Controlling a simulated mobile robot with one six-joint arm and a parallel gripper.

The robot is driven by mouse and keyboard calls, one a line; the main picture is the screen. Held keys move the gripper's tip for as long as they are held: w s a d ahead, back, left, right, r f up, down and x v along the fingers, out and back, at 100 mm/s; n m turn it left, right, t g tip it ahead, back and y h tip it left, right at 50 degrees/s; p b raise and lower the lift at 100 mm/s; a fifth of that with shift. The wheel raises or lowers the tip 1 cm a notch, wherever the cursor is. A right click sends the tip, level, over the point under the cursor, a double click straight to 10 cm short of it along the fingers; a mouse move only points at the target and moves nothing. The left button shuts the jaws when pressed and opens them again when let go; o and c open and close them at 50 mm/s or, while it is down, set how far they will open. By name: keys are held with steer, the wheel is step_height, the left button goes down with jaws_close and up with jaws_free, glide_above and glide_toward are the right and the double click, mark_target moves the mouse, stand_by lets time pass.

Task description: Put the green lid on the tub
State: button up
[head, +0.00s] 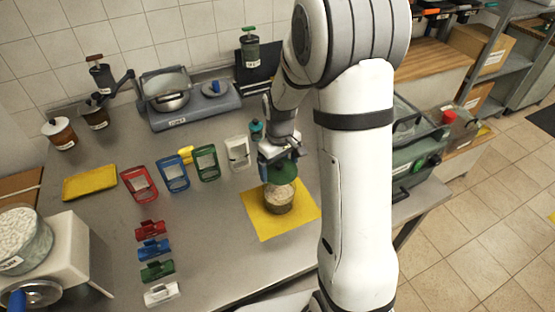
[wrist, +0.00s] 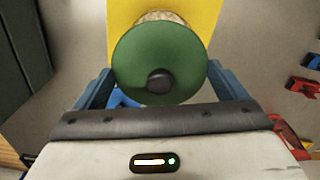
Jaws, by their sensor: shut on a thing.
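The green lid (head: 284,172) is a round disc, seen in the wrist view (wrist: 140,55) with a dark knob at its middle. My gripper (head: 278,150) is shut on the lid; its blue fingers lie either side of it in the wrist view (wrist: 158,78). The tub (head: 279,198) is a clear round container with pale brown contents, standing on a yellow mat (head: 300,222). The lid is over the tub's top in the head view; whether they touch I cannot tell. In the wrist view the lid hides most of the tub (wrist: 160,16).
Red (head: 140,184), blue (head: 173,174), green (head: 206,163) and white (head: 238,153) frames stand left of the mat. Several coloured clips (head: 157,270) lie at the front. A scale (head: 190,108) stands at the back. The table between clips and mat is clear.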

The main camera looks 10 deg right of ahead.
steer(key=shift+f+b, duration=1.8)
steer(key=shift+f, duration=1.25)
steer(key=shift+f+b, duration=0.15)
steer(key=shift+b, duration=0.55)
steer(key=o, duration=0.6)
steer(key=shift+s+r+p, duration=0.1)
steer(key=shift+r+p, duration=2.2)
steer(key=shift+r, duration=1.25)
